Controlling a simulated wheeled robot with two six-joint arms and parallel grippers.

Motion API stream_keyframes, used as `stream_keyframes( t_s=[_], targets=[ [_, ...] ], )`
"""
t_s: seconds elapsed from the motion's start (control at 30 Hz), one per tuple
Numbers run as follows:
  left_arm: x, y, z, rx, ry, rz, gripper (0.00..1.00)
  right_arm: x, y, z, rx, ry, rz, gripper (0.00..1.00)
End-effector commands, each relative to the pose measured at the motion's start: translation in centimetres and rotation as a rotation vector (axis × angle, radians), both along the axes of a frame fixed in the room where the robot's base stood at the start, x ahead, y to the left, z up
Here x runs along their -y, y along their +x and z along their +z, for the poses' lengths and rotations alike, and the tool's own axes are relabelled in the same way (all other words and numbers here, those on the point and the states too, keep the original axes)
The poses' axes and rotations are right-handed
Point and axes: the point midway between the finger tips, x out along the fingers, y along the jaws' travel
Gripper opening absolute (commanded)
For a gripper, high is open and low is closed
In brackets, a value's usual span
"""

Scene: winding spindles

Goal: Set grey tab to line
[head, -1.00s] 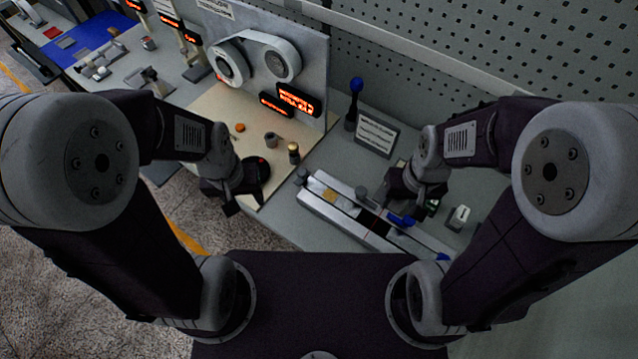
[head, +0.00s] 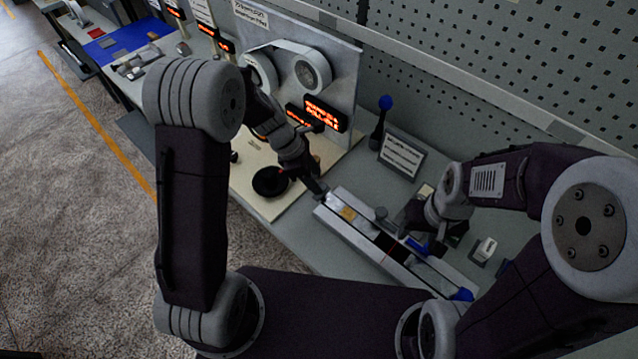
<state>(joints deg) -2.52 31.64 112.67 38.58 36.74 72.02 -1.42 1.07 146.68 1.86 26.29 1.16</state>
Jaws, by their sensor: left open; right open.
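A long grey rail fixture (head: 347,226) lies on the bench, with a yellowish patch (head: 347,214) near its left end and a thin red line (head: 388,243) across its middle. A small grey upright tab (head: 381,213) stands on its far side, left of the red line. Blue pieces (head: 461,295) sit at its right part. My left gripper (head: 317,188) is open at the fixture's left end; its fingers look close to that end, but I cannot tell whether they touch. My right gripper (head: 432,242) is open over the right part, its fingertips partly hidden.
A grey panel with two spindles (head: 312,72) and orange displays (head: 322,113) stands behind a cream board (head: 262,205) with a black dish (head: 270,182). A blue-knobbed lever (head: 380,125), a sign (head: 402,155) and a small switch (head: 485,250) stand near the fixture.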

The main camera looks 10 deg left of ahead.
Motion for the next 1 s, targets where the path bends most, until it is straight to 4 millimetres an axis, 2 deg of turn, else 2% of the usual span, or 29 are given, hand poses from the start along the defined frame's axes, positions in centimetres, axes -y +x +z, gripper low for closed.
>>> stream_keyframes(
  t_s=[0.1,0.2,0.5,0.67,0.7,1.0],
  targets=[
    [0.8,0.1,-2.0,-0.002,0.001,-0.001,0.50,0.0,0.0,-0.4,0.000,0.000,0.000,0.52],
    [1.1,0.2,-2.8,0.000,0.000,-0.001,0.50,0.0,0.0,-0.5,0.000,0.000,0.000,0.52],
    [1.2,0.3,-3.1,0.002,0.001,0.000,0.50,0.0,0.0,-0.4,0.000,0.000,0.000,0.52],
    [1.3,0.3,-3.1,0.002,0.001,0.000,0.05,0.0,0.0,-0.4,0.000,0.000,0.000,0.52],
    [1.2,0.3,-3.1,0.002,0.001,0.000,0.00,0.0,0.0,-0.4,0.000,0.000,0.000,0.52],
    [1.2,0.3,-3.1,0.002,0.001,0.000,0.00,0.0,0.0,-0.4,0.000,0.000,0.000,0.52]
  ],
)
